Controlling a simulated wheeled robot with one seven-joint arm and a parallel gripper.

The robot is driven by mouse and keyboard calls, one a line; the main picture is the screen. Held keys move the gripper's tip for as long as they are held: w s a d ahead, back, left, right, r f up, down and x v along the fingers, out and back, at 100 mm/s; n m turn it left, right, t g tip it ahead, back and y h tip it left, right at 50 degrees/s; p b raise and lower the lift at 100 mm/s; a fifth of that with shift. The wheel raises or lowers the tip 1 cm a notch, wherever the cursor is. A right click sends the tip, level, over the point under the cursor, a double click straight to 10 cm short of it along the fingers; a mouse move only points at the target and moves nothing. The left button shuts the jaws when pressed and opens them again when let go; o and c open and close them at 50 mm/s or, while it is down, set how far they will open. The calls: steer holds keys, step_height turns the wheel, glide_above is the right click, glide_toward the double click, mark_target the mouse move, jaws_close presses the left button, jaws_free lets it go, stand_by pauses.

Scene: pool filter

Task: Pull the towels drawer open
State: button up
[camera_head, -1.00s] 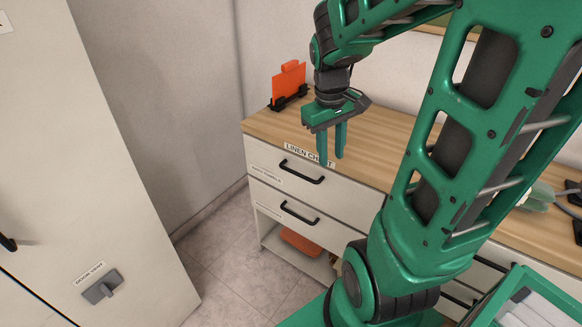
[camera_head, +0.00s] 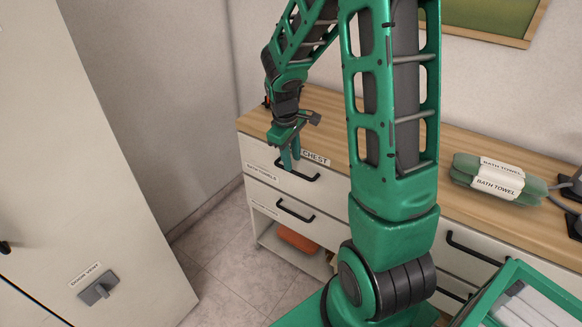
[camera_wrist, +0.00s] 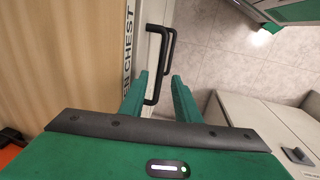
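The linen chest's top drawer (camera_head: 330,186) bears a small label that seems to read bath towels (camera_head: 262,172). It looks flush with the chest front, with a black bar handle (camera_head: 308,177). My gripper (camera_head: 290,164) points down at the left part of that handle. In the wrist view the two green fingers (camera_wrist: 159,82) are apart, and the black handle (camera_wrist: 153,95) shows between them in the picture. Contact and exact depth cannot be told. The lower drawer's handle (camera_wrist: 172,45) shows beyond it.
A lower drawer with its own handle (camera_head: 295,212) and an open shelf with an orange item (camera_head: 298,240) lie beneath. Rolled green bath towels (camera_head: 498,180) lie on the wooden top. A white cabinet (camera_head: 90,150) stands left, with free floor (camera_head: 225,265) between.

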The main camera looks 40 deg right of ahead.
mark_target(294, 171)
steer(key=shift+w+d+f, duration=0.1)
steer(key=shift+d+f, duration=0.1)
steer(key=shift+f, duration=0.8)
steer(key=shift+d+f, duration=0.15)
steer(key=shift+f, duration=0.85)
jaws_close()
